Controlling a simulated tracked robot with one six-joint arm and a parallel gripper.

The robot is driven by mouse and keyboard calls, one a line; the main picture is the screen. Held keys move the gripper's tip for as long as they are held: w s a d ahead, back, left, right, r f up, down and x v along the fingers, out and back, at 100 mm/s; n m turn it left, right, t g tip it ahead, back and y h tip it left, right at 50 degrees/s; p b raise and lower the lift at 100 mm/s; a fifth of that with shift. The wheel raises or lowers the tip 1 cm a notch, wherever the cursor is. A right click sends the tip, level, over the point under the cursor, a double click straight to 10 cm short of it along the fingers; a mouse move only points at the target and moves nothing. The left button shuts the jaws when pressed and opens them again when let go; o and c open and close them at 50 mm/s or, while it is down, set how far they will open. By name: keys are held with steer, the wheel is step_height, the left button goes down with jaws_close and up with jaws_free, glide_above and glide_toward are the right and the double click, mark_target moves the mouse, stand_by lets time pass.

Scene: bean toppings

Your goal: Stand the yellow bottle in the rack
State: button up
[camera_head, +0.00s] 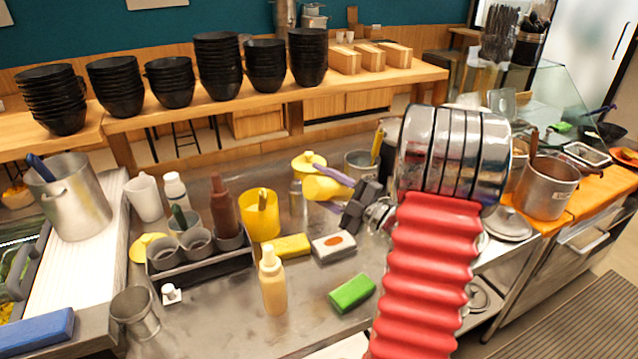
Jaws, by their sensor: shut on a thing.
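My gripper (328,189), with dark jaws and purple fingers, is shut on a yellow bottle (322,188) above the steel counter. The bottle lies tilted close to horizontal between the fingers; its nozzle cannot be made out. The dark grey rack (205,279) stands to the left of the gripper, apart from the bottle. It has several grey round holders, one with a red-brown bottle (222,205) upright in it. My red arm covers the right part of the counter.
A pale cream-yellow bottle (272,282) stands right of the rack. A yellow container (260,215), a yellow sponge (292,246), a white-and-orange block (334,246) and a green sponge (352,292) lie between rack and arm. A metal cup (134,313) stands in front.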

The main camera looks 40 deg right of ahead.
steer(key=shift+r+n+g+h, duration=0.25)
steer(key=shift+n+g+h, duration=0.75)
steer(key=shift+n, duration=2.2)
steer(key=shift+r+n+g+h, duration=0.25)
steer(key=shift+n+g+h, duration=0.75)
steer(key=shift+n, duration=2.2)
steer(key=shift+r+n+g+h, duration=0.25)
steer(key=shift+n+g+h, duration=0.75)
steer(key=shift+n, duration=2.2)
